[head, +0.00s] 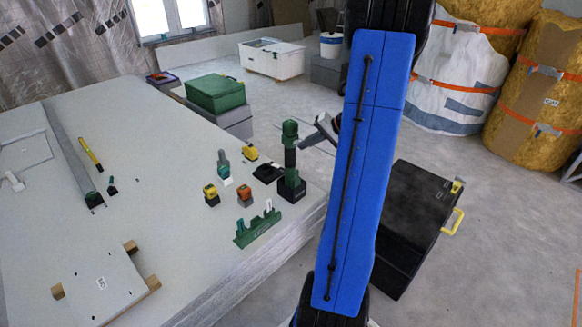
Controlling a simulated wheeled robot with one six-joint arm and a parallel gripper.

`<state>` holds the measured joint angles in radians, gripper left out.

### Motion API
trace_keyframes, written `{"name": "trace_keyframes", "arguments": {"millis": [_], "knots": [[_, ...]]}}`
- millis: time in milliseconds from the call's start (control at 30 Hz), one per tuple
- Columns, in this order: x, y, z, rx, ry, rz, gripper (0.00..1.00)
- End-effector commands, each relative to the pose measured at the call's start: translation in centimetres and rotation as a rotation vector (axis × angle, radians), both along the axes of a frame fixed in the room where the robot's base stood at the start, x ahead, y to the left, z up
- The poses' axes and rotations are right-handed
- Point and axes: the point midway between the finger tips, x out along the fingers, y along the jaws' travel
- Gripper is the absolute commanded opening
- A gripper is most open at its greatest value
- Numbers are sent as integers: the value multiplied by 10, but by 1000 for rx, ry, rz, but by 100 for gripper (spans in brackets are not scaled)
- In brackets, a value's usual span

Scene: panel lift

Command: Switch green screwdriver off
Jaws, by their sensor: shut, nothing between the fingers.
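The green screwdriver (290,160) stands upright on its dark battery base near the right edge of the stacked panels (110,215). My gripper (322,130) is just right of the screwdriver's upper part, at about the height of its head. It is shut and looks empty. Whether its tips touch the tool cannot be told from this view. The blue link of my arm hides the area right of the gripper. The switch on the screwdriver is too small to make out.
Left of the screwdriver lie a black charger (268,173), yellow (210,194) and orange (244,194) small tools, and a green rack (257,225). A white panel piece on wood blocks (103,285) lies at front left. A black case (405,220) stands on the floor right.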

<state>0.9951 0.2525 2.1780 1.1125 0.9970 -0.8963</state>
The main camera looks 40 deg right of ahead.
Motion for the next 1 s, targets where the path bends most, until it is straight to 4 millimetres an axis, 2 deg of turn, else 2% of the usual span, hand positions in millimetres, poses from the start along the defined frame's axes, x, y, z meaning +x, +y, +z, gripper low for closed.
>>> {"name": "trace_keyframes", "arguments": {"millis": [167, 800, 1000], "knots": [[-3, -1, 0, 0, 0, -1, 0], [-53, -5, 0, 1, 0, -1, 0], [-60, -5, 0, 0, 0, 0, 0]]}}
